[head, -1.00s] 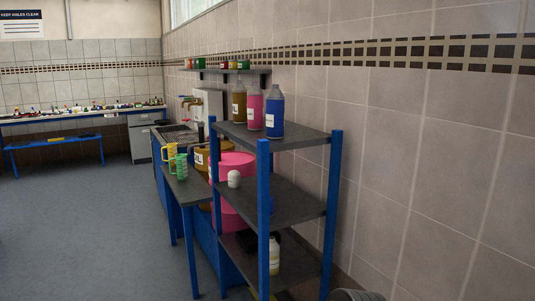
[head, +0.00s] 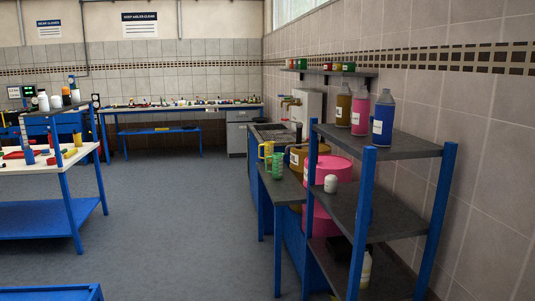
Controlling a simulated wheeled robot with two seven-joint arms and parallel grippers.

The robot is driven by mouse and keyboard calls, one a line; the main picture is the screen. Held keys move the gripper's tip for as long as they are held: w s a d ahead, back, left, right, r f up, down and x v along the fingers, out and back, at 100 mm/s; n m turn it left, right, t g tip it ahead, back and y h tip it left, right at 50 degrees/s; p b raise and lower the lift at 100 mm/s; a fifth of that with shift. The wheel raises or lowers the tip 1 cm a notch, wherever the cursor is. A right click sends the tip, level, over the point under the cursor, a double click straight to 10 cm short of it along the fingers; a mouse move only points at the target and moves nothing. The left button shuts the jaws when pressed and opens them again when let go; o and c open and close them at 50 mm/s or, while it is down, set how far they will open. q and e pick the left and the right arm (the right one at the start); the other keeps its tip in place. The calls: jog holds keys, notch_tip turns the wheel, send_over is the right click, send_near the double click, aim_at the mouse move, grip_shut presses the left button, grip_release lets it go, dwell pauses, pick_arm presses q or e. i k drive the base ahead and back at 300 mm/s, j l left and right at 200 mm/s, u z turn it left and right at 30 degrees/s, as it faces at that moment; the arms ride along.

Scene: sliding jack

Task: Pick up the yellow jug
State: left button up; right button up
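A yellow jug (head: 266,151) stands upright toward the far end of a narrow dark-topped table with blue legs, right of centre in the head view. A green jug (head: 277,166) stands just in front of it and to its right, covering a little of its side. Neither of my grippers shows in the head view.
A blue-post shelf rack (head: 365,205) with bottles stands right of the narrow table (head: 283,188), with pink and brown drums behind it. A white-topped workbench (head: 25,164) stands at left. The grey floor (head: 165,215) between is clear.

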aim_at(269, 145)
jog(key=i+j, duration=0.45)
jog(key=i, duration=0.15)
jog(key=i+j, duration=0.45)
jog(key=i, duration=0.2)
